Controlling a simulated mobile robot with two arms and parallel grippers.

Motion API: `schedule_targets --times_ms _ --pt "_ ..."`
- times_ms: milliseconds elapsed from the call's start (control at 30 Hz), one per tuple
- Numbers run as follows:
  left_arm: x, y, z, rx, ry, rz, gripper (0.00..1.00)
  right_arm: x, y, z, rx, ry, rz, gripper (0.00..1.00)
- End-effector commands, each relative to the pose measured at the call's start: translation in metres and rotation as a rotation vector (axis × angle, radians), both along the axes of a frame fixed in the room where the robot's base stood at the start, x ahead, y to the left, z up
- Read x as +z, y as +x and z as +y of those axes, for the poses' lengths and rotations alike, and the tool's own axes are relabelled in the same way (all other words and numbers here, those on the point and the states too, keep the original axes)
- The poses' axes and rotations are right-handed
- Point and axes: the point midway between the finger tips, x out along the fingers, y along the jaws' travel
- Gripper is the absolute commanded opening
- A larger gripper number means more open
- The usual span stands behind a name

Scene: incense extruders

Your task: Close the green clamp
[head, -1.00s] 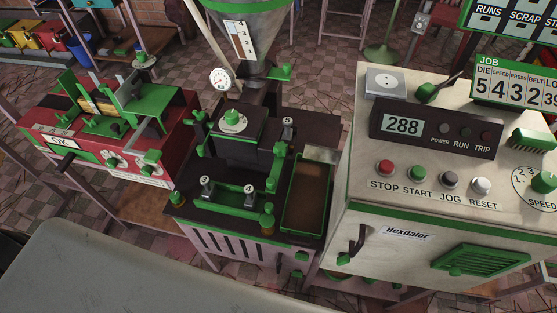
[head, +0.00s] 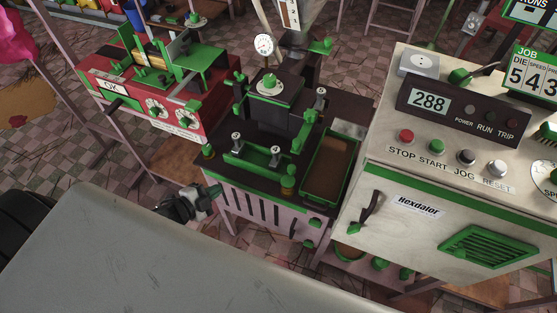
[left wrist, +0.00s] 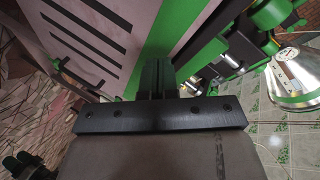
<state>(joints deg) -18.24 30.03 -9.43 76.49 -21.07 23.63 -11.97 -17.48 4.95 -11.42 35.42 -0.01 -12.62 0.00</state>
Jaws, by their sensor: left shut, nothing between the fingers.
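The extruder station (head: 285,205) stands in the middle of the head view, with a dark top and a pale slotted front. Several green fittings are on it: a low bar (head: 252,155) at the front and upright green arms at the left (head: 239,90). I cannot tell for certain which is the clamp, or whether it is open. My left gripper (head: 212,192) is beside the station's front left corner, below the top. Its fingers (left wrist: 157,75) are shut and empty in the left wrist view, near the slotted panel (left wrist: 85,35) and a green edge. My right gripper is out of view.
A red machine (head: 150,95) stands at the left. A cream control cabinet (head: 450,180) is close on the right. A green-rimmed tray (head: 312,190) lies on the station's right side. A large grey surface (head: 150,260) fills the foreground.

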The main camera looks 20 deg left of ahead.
Motion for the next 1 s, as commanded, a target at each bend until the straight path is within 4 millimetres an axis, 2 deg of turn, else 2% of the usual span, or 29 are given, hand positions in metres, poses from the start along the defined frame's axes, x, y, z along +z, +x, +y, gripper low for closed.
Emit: schedule_targets --times_ms 33,167,300,400,500,633,767,1000 --pt "0.026 0.009 -0.004 -0.078 0.031 -0.077 0.0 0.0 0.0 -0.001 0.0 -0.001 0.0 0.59" --pt "0.09 0.02 -0.025 -0.291 0.108 -0.269 0.0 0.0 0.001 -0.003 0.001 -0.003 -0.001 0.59" --pt "0.153 0.013 -0.054 -0.538 0.19 -0.467 0.0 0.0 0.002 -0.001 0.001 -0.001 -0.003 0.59" --pt "0.184 0.002 -0.072 -0.681 0.232 -0.575 0.0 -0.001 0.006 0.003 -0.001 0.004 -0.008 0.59" --pt "0.201 -0.006 -0.082 -0.766 0.255 -0.635 0.0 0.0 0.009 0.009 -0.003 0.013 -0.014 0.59" --pt "0.207 -0.006 -0.091 -0.795 0.263 -0.659 0.0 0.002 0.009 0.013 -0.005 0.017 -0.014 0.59" --pt "0.209 0.003 -0.107 -0.791 0.261 -0.659 0.0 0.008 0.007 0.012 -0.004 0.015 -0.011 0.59" --pt "0.211 0.028 -0.153 -0.789 0.259 -0.658 0.0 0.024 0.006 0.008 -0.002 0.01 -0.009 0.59"
